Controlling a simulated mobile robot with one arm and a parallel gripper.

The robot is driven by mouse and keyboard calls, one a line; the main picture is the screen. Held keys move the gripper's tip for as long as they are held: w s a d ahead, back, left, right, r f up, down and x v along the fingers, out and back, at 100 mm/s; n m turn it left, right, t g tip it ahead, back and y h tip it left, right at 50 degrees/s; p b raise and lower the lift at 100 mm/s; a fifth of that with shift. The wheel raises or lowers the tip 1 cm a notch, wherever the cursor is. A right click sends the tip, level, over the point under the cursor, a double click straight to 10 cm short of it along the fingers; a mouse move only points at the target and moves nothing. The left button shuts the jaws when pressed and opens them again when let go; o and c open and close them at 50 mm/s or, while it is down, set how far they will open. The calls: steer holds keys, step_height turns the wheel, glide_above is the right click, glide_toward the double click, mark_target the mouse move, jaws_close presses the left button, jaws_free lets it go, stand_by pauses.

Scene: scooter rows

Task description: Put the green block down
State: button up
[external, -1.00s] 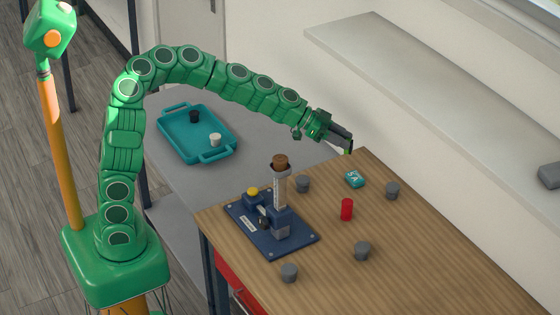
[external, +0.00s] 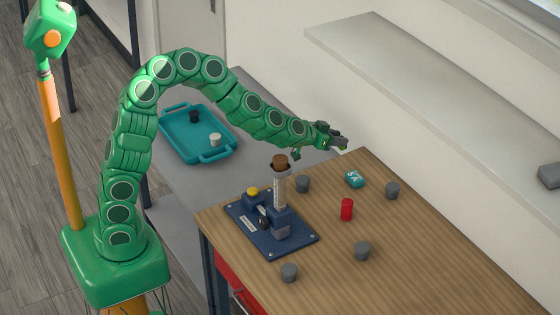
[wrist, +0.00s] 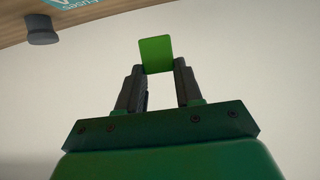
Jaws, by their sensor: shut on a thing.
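The green block (wrist: 156,54) sits between the two fingertips of my gripper (wrist: 159,73) in the wrist view, with a flat face showing. My gripper is shut on it. In the external view my gripper (external: 343,144) is in the air near the far corner of the wooden table, close to the wall. There the block is mostly hidden by the fingers.
On the wooden table (external: 430,255) stand a blue device (external: 268,240) with an upright tube, a red cylinder (external: 347,209), a teal box (external: 355,178) and several grey knobs. A teal tray (external: 186,146) with two small pieces lies on the grey surface (external: 170,205). A shelf (external: 440,85) runs along the wall.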

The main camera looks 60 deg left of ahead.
steer(key=shift+n+y, duration=0.3)
steer(key=shift+a+f, duration=0.25)
steer(key=shift+f, duration=1.85)
steer(key=shift+a+f, duration=0.2)
steer(key=shift+f, duration=1.85)
steer(key=o, duration=1)
steer(key=shift+v, duration=3.85)
